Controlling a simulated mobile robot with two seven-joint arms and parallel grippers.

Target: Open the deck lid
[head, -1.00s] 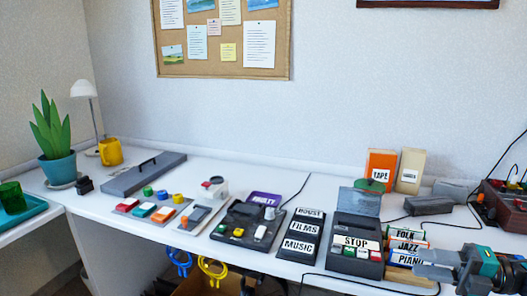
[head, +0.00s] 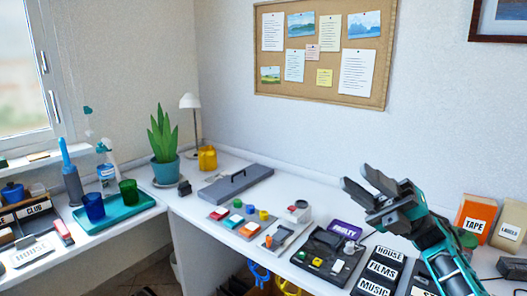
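A flat grey case (head: 236,184) with a black handle on its top lies closed at the back of the white desk, left of centre. I cannot tell whether it is the deck. The device labelled STOP, with a raised clear lid in the earlier view, is now mostly out of frame or behind my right arm at the bottom right. My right gripper (head: 357,177) is raised above the desk, pointing up and left. My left gripper is out of view.
A label panel (head: 383,268) reading HOUSE, FILMS, MUSIC and a dark button panel (head: 325,258) lie near the front. A plant (head: 163,143), yellow mug (head: 207,158) and lamp (head: 190,103) stand behind left. A teal tray (head: 118,216) holds cups. TAPE box (head: 474,222) stands right.

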